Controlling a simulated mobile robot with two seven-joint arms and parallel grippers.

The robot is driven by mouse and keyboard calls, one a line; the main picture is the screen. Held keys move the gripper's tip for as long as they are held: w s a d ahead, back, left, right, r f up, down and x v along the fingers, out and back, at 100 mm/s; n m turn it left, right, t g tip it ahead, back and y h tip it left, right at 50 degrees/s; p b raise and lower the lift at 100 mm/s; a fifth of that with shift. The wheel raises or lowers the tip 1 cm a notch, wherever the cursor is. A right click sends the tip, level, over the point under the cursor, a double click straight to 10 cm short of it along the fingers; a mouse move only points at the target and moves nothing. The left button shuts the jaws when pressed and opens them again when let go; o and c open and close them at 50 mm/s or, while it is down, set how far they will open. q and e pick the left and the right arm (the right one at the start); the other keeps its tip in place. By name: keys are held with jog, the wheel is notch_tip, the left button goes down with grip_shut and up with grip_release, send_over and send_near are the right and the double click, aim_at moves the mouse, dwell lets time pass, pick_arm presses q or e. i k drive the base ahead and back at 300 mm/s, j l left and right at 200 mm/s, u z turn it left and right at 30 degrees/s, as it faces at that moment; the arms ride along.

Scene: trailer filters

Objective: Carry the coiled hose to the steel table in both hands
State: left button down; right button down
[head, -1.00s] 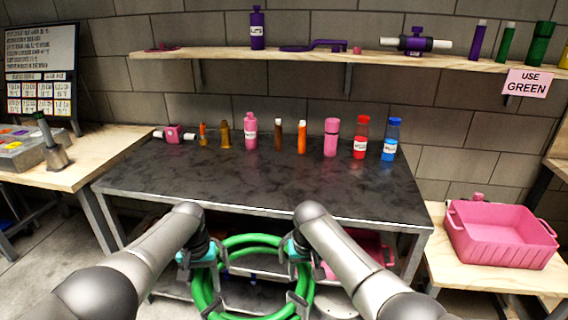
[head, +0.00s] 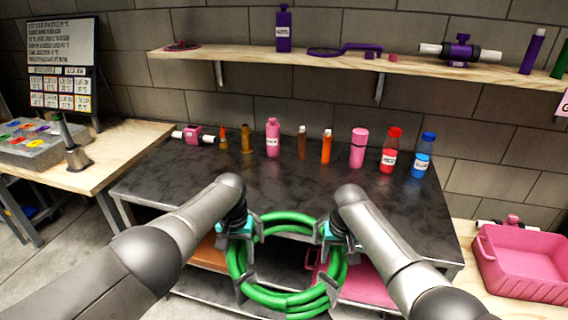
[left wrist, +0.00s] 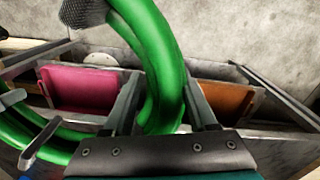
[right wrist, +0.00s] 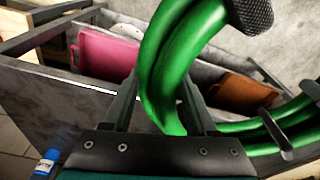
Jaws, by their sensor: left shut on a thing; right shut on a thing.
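The green coiled hose (head: 285,298) hangs as a ring between my two grippers, in front of the steel table (head: 175,180) and lower than its top. My left gripper (head: 240,232) is shut on the hose's left side; the hose passes between its fingers in the left wrist view (left wrist: 165,95). My right gripper (head: 327,236) is shut on its right side; the hose is between its fingers in the right wrist view (right wrist: 165,80). Grey clips hold the coil's strands together. The dark tabletop is bare in front and in the middle.
A row of bottles, such as a pink one (head: 272,138) and a blue-capped one (head: 423,157), stands along the table's back. A pink bin (head: 525,265) sits on the right bench. A wooden bench (head: 110,150) stands left. A shelf (head: 400,65) runs above.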

aim_at(289, 196)
jog(key=i, duration=1.1)
